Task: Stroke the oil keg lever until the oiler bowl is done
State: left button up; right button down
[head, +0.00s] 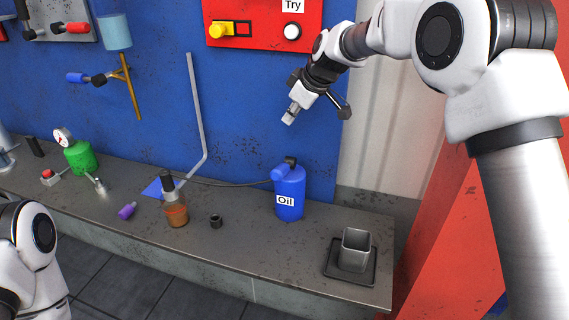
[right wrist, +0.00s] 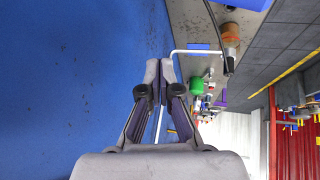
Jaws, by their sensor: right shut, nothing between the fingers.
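The blue oil keg (head: 289,205), labelled "Oil", stands on the bench right of centre. Its dark cap and a blue lever-like part (head: 280,173) are at its top. The oiler (head: 176,213), with an amber bowl and a red-orange line, stands further left; its amber part also shows in the right wrist view (right wrist: 231,36). A thin dark hose runs between keg and oiler. My right gripper (head: 288,118) is shut and empty, above the keg in front of the blue wall; its fingertips show in the wrist view (right wrist: 159,72). My left gripper is out of view.
A grey square cup (head: 355,250) sits on a dark tray at the bench's right end. A small black cap (head: 216,221), a purple part (head: 127,211) and a green gauge tank (head: 80,157) are on the bench. A red switch panel (head: 262,40) is on the wall.

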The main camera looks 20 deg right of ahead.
aim_at(284, 168)
jog(key=f+b, duration=0.2)
jog(key=s+a+f+b, duration=0.1)
jog(key=f+b, duration=0.1)
jog(key=s+f+b, duration=0.1)
jog(key=f+b, duration=0.2)
jog(key=shift+a+f, duration=0.1)
jog(key=shift+a, duration=0.1)
jog(key=shift+w+f, duration=0.15)
jog(key=shift+f, duration=0.25)
jog(key=shift+s+r, duration=0.15)
jog(key=shift+s, duration=0.05)
jog(key=shift+w, duration=0.1)
jog(key=shift+a+f+b, duration=0.1)
jog(key=shift+f+b, duration=0.1)
jog(key=shift+b, duration=0.1)
jog(key=shift+f+b, duration=0.25)
jog(key=shift+b, duration=0.05)
